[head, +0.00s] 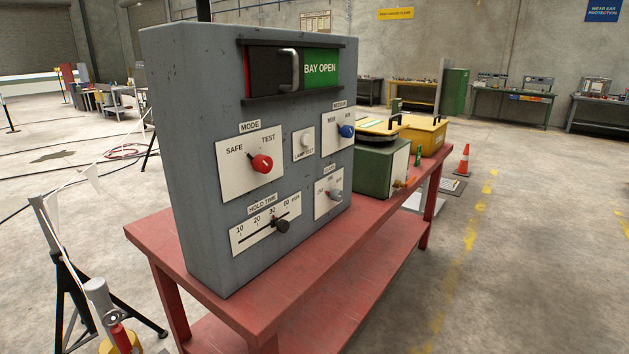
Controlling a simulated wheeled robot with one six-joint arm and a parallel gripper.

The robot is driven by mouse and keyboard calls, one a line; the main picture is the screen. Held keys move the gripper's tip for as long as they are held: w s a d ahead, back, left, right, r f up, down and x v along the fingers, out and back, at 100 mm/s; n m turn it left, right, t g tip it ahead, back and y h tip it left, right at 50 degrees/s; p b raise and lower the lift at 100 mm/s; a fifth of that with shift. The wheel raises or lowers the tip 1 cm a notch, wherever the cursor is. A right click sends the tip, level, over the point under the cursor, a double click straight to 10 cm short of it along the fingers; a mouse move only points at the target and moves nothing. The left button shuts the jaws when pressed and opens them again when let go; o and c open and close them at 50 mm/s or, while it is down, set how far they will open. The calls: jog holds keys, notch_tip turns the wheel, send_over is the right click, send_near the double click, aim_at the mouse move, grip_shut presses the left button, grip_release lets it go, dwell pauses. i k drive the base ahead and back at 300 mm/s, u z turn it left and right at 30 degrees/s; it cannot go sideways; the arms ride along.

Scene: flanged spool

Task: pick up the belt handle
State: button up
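I cannot make out a belt handle for certain in the head view. My gripper is not in view. A grey control box (182,150) stands upright on a red bench (155,238). Its upper window has a dark sliding panel with a metal pull handle (289,70) beside a green "BAY OPEN" sign (320,68). Below are a red mode knob (262,163), a blue medium knob (346,131), a grey knob (336,195) and a black hold-time slider (282,226).
Behind the control box, a green box (375,172) and a yellow case (427,136) sit on the bench. A black-legged stand (62,250) and a grey cylinder with a red part (100,296) are at lower left. An orange cone (463,160) stands right. The right foreground floor is clear.

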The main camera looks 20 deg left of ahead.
aim_at(119, 333)
jog(key=u, duration=0.95)
jog(key=i, duration=0.95)
jog(key=u, duration=1.4)
jog(key=k, duration=0.25)
jog(key=z, duration=3.45)
jog(key=k, duration=0.85)
jog(key=u, duration=1.8)
